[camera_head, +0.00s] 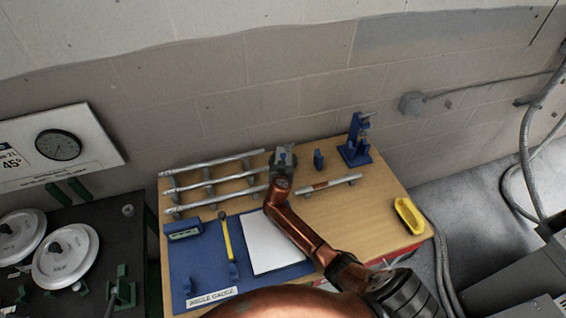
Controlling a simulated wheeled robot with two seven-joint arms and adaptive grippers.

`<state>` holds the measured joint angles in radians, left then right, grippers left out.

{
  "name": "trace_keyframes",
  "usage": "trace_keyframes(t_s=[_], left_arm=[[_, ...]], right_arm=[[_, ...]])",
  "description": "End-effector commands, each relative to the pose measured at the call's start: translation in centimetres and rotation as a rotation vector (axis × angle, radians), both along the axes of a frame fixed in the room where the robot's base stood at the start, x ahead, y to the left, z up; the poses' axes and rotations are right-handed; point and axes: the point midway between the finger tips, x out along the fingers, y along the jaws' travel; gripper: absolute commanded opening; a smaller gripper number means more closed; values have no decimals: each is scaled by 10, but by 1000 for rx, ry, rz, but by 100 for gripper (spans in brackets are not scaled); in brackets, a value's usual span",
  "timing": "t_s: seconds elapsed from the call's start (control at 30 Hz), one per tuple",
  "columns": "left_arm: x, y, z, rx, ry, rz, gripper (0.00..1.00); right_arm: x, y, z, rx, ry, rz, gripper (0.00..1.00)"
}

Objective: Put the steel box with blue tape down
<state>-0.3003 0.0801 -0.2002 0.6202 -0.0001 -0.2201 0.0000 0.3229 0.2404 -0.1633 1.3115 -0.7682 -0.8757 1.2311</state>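One copper-coloured arm of mine, which I take to be the right, reaches up from the lower right over the table. Its grey gripper (283,159) is near the back middle of the table, just right of the rack's ends. The gripper is small and seen from behind, so its fingers are not clear. Grey and bluish surfaces show there, but I cannot tell whether they include the steel box with blue tape. I cannot make out that box anywhere else. My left gripper is not in view.
A rack of metal tubes (210,180) lies at the back left. A blue mat (205,262) holds a white sheet (265,240) and a yellow-handled tool (226,240). A taped rod (331,184), blue stand (355,148) and yellow tray (409,215) are right. Wood between rod and tray is bare.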

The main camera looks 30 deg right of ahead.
Motion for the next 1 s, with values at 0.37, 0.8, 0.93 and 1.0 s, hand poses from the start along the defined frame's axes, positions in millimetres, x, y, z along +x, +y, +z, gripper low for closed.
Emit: trace_keyframes(t_s=[0.37,0.8,0.93,1.0], left_arm=[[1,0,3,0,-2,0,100],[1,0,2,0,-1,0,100],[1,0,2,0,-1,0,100],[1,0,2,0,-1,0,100]], right_arm=[[-51,38,26,5,-3,1,55],[-90,64,47,-1,-1,0,55],[-90,65,48,-1,-1,0,55],[-90,65,48,-1,-1,0,55]])
